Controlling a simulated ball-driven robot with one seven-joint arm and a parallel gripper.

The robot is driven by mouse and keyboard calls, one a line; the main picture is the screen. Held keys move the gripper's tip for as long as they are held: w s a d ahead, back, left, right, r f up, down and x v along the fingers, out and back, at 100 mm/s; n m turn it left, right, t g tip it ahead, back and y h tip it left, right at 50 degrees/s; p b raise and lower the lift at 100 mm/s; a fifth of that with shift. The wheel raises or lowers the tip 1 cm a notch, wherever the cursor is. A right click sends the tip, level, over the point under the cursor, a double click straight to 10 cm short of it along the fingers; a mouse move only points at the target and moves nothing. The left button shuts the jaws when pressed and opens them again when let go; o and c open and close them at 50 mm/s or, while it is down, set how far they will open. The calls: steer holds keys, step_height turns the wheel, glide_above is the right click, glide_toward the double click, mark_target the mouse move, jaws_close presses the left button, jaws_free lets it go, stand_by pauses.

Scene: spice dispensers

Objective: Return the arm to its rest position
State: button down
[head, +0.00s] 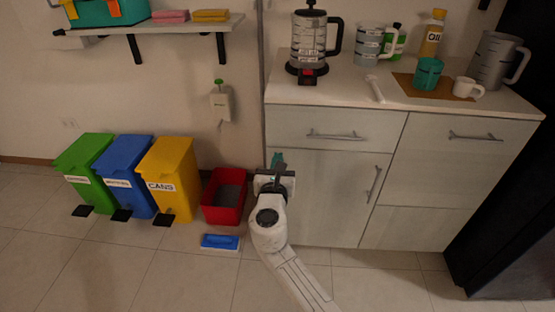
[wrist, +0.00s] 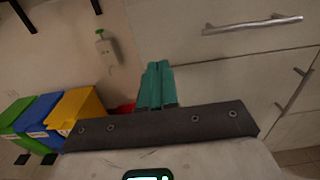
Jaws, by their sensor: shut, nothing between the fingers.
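My arm comes up from the bottom of the head view and is apart from the counter. The grey cabinet (head: 330,215) stands behind the gripper, with the countertop (head: 345,88) above it.
A red bin (head: 223,205) and a blue brush (head: 220,241) are on the floor left of my arm. Green (head: 86,165), blue (head: 130,172) and yellow (head: 172,175) waste bins stand farther left. Floor in front is clear.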

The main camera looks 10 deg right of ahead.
steer(key=shift+s+a, duration=0.15)
steer(key=shift+s, duration=0.3)
steer(key=s+d+f+m+g+h, duration=0.1)
steer(key=s+d+f+m+g, duration=0.45)
steer(key=s+d+m, duration=0.35)
steer(key=s+d+f+m+g+h, duration=0.1)
steer(key=s+d+f+m+g, duration=0.3)
steer(key=s+d+f+m, duration=0.45)
steer(key=s+f+m+g+y, duration=0.2)
steer(key=s+m, duration=0.3)
steer(key=s, duration=0.5)
steer(key=s+f+m+g+y, duration=0.25)
steer(key=s+m, duration=0.35)
steer(key=s, duration=0.4)
steer(key=s+a+r+m+g+y+p, duration=0.1)
steer(key=s+a+m, duration=0.1)
steer(key=s, duration=0.3)
steer(key=s+a+r+m+g+y, duration=0.1)
steer(key=s+m+y, duration=0.15)
steer(key=s, duration=0.35)
step_height(320, 180, up, 16)
steer(key=p, duration=1.6)
steer(key=shift+w+h, duration=0.3)
steer(key=shift+w, duration=0.05)
steer(key=shift+a, duration=0.1)
